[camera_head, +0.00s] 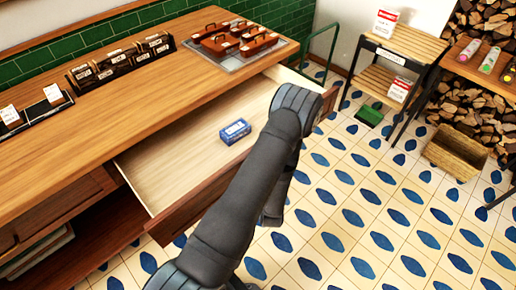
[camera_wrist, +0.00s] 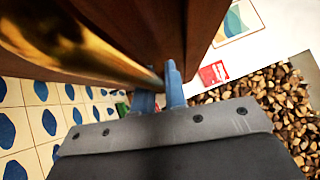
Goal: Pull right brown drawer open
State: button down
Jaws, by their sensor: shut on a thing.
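The right brown drawer (camera_head: 178,219) stands pulled out from the wooden counter, its pale inside showing. A blue and white box (camera_head: 235,131) lies in it. In the wrist view the drawer's dark brown front (camera_wrist: 150,25) fills the top, with a brass handle (camera_wrist: 75,45) running along it. My gripper (camera_wrist: 160,84) is shut on the handle; its two blue-grey fingers are close together at the bar's far end. The exact contact is partly hidden. In the head view my arm crosses over the drawer front and hides the handle and fingers.
A wooden side table (camera_head: 405,40), a green dustpan (camera_head: 369,115) and a wooden crate (camera_head: 455,152) stand to the right. The tiled floor (camera_head: 350,215) before the drawer is clear.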

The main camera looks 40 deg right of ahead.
jog(key=s, duration=0.6)
jog(key=shift+s, duration=0.25)
jog(key=c, duration=1.7)
grip_release()
jog(key=shift+c, duration=0.2)
jog(key=v, duration=1.7)
jog(key=shift+s, duration=0.2)
jog(key=x, duration=1.5)
jog(key=shift+w, duration=0.3)
jog(key=shift+s, duration=0.1)
